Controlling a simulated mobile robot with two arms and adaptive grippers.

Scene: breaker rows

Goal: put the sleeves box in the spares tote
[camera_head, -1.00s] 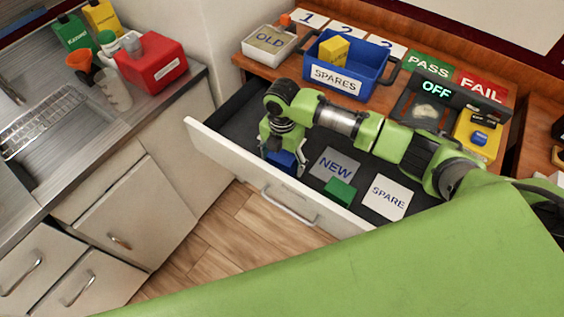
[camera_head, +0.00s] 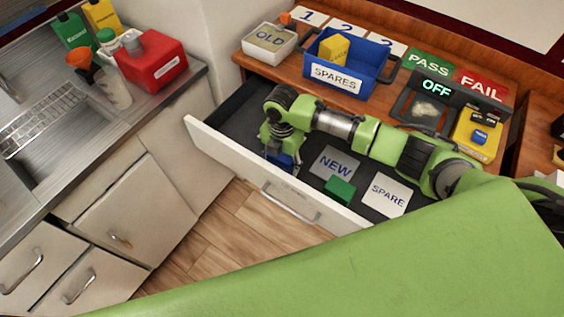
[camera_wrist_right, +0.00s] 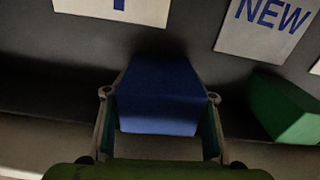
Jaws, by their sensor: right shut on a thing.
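My right gripper (camera_head: 279,155) reaches down into the open drawer and is shut on a blue box (camera_head: 284,163). In the right wrist view the blue box (camera_wrist_right: 158,95) sits between the two fingers of the gripper (camera_wrist_right: 159,98). No writing shows on this box, so I cannot tell by label whether it is the sleeves box. The blue spares tote (camera_head: 374,68) stands on the wooden counter above the drawer, open at the top. A yellow box (camera_head: 334,49) is inside its left part. My left gripper is not in view.
A green box (camera_head: 340,190) lies in the drawer between the NEW card (camera_head: 334,163) and the SPARE card (camera_head: 387,194). The white OLD bin (camera_head: 270,40) stands left of the tote. A tester reading OFF (camera_head: 436,88) stands to its right. The drawer front (camera_head: 235,161) rises before the gripper.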

